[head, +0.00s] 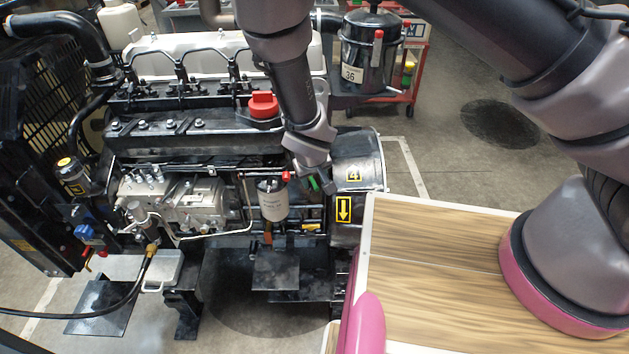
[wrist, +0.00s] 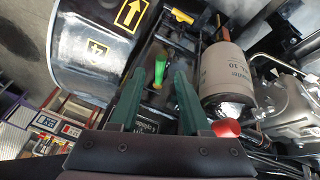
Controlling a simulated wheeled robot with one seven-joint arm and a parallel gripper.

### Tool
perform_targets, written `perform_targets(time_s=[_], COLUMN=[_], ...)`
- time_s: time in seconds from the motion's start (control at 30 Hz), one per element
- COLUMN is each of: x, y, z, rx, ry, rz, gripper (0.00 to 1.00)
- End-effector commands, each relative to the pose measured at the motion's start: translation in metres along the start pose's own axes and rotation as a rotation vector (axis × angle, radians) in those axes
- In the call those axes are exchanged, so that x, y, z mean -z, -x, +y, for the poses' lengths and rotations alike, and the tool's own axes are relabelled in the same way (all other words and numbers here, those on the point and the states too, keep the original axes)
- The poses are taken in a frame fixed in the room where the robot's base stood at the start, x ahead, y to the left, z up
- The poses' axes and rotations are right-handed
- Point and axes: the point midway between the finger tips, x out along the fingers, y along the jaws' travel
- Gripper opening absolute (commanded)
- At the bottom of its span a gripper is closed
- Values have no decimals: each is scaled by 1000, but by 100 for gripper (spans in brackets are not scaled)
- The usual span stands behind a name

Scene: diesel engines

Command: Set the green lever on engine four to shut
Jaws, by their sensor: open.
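Engine four (head: 190,140) stands at left centre in the head view, with a yellow "4" label on its rounded housing. The green lever (wrist: 158,72) shows in the wrist view as a short bright green handle between my two dark green fingers. In the head view my gripper (head: 319,181) is close to the engine's side, between the filter and the housing.
A red knob (wrist: 226,127) and a white filter canister (wrist: 222,75) sit right of my gripper in the wrist view. A yellow handle (wrist: 182,16) lies beyond the lever. A black canister marked 36 (head: 368,50) stands behind. A wood-topped surface (head: 440,245) is at front right.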

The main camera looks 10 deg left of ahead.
Motion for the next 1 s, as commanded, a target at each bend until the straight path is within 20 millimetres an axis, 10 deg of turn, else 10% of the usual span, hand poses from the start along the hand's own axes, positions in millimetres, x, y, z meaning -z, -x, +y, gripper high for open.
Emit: perform_targets(time_s=[0.47,0.6,1.0], x=[0,0,0], y=[-17,-17,-17], z=[0,0,0], rx=[1,1,2], ry=[-1,-1,3], rz=[0,0,1], gripper=[47,0,0])
